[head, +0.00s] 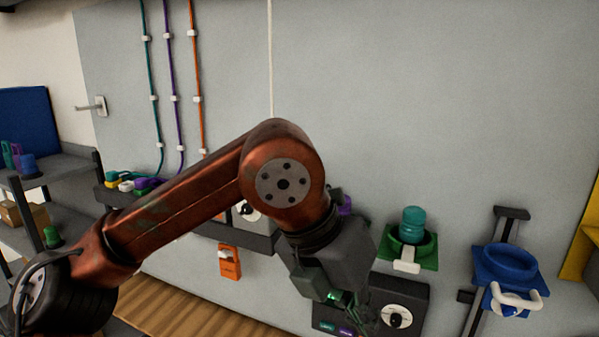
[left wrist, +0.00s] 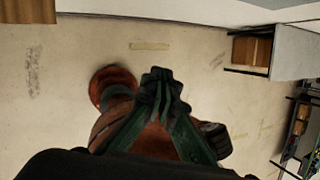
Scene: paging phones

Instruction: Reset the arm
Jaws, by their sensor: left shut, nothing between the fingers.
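My left arm comes in from the left of the head view, bends at a high elbow and drops toward the lower middle. Its gripper (head: 362,318) hangs in front of the wall fixtures, and the arm partly hides it. In the left wrist view the dark green fingers of the gripper (left wrist: 158,78) are together with nothing between them. Floor and part of my own orange body show behind them. My right gripper is in neither view.
A green holder (head: 428,254) with a teal knob and a blue ring holder (head: 508,262) are on the wall at right. A dark dial box (head: 413,305) is close by the gripper. An orange box (head: 229,264) hangs left of it. Shelves (head: 60,197) stand at far left.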

